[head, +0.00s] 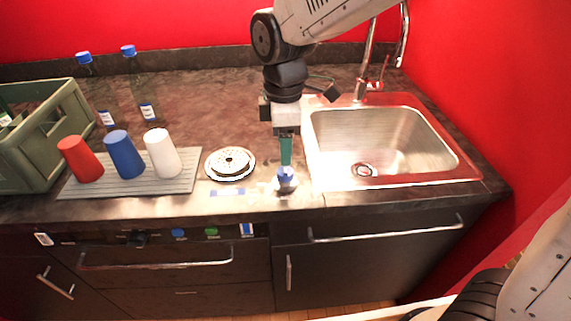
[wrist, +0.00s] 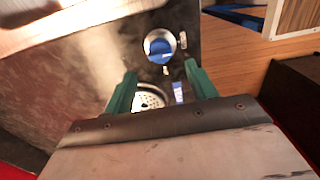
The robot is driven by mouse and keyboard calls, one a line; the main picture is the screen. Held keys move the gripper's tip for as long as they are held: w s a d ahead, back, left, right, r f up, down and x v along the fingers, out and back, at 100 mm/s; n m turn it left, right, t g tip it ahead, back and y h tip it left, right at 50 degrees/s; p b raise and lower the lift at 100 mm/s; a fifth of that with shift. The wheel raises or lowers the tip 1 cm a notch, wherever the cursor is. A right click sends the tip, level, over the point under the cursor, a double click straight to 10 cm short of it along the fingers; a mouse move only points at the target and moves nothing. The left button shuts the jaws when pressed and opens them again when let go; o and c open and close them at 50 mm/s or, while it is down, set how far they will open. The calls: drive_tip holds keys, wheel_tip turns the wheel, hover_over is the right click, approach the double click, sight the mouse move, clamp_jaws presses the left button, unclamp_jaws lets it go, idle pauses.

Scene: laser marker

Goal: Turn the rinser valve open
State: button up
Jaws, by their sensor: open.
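The round silver glass rinser (head: 230,163) is set in the dark counter left of the sink. A blue-topped round valve knob (head: 287,178) with a silver collar stands at the counter's front edge, to the right of the rinser. My gripper (head: 286,163) points down just above and behind the knob, its teal fingers seen edge-on. In the wrist view my gripper (wrist: 161,70) is open and empty. The knob (wrist: 160,47) shows beyond the fingertips, between their lines, and the rinser (wrist: 150,97) is partly hidden by the gripper body. Contact with the knob cannot be told.
A metal sink (head: 360,140) with a faucet (head: 361,85) is to the right. Red, blue (head: 123,155) and white cups stand on a grey mat (head: 140,187) at left. The counter's back middle is clear.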

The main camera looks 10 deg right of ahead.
sight(285, 172)
wheel_tip(285, 172, down, 7)
drive_tip(key=shift+r, duration=0.2)
drive_tip(key=c, duration=1)
